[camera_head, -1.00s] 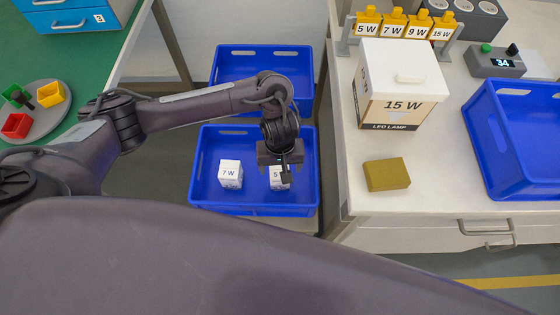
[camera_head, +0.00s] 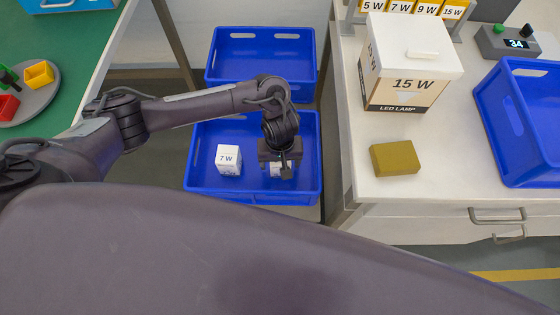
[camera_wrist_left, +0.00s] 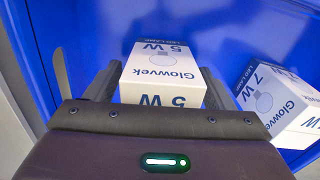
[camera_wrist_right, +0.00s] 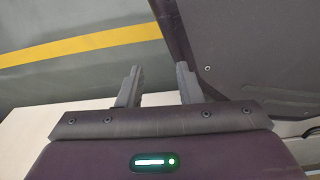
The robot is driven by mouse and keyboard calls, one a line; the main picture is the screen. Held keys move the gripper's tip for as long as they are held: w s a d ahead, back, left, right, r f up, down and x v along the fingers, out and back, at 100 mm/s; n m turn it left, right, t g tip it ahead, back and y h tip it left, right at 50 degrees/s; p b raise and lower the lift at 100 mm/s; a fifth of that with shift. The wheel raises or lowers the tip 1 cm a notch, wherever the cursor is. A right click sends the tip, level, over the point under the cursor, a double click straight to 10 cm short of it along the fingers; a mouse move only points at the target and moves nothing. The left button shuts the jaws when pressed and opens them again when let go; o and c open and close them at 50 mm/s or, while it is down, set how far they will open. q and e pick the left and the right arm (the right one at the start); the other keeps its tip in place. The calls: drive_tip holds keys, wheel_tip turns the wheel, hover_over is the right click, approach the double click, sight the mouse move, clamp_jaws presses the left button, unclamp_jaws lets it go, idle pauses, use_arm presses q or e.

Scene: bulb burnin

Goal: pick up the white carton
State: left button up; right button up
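A small white carton marked 5 W (camera_head: 275,171) stands in the near blue crate (camera_head: 206,185). My left gripper (camera_head: 279,163) is over it, pointing down and hiding much of it. In the left wrist view the carton (camera_wrist_left: 163,75) lies between the two spread fingers (camera_wrist_left: 161,88); firm contact cannot be made out. A second white carton, marked 7 W (camera_head: 228,159), stands to its left in the crate and also shows in the left wrist view (camera_wrist_left: 280,100). My right gripper (camera_wrist_right: 158,85) is open and empty, outside the head view.
A large white-topped 15 W carton (camera_head: 410,60) and an olive block (camera_head: 395,158) rest on the white table (camera_head: 350,185). A blue bin (camera_head: 515,100) is at the right. Another blue crate (camera_head: 262,62) stands behind. The crate walls are close around the left gripper.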

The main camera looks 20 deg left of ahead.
use_arm(q)
drive_tip(key=c, duration=1)
drive_tip(key=shift+r, duration=0.15)
